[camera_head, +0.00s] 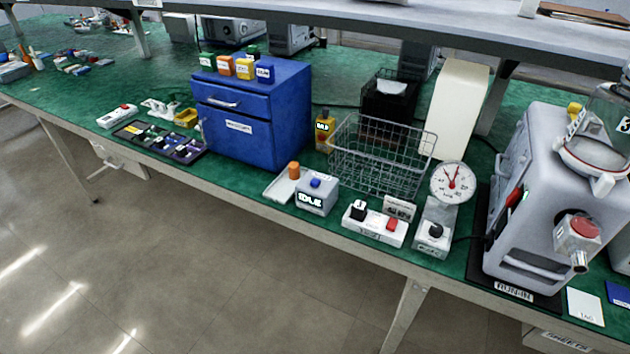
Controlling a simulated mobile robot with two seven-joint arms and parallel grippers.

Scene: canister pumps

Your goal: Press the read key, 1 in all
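No key with a legible "read" label shows in the head view. A small grey box (316,200) near the bench's front edge has a blue button (315,183) on top and a display that seems to say IDLE. To its right, a white box (371,232) carries a black switch (358,210) and a red key (392,223); its front label is too small to read. A round dial gauge (452,182) stands behind a grey box with a black knob (436,230). Neither of my grippers is in view.
A blue drawer cabinet (255,125), a wire basket (385,160) and a large grey machine (530,180) stand on the green bench top (105,75). A dark tray (160,140) lies left of the cabinet. A shelf (460,22) overhangs the back. Open floor (180,260) lies in front.

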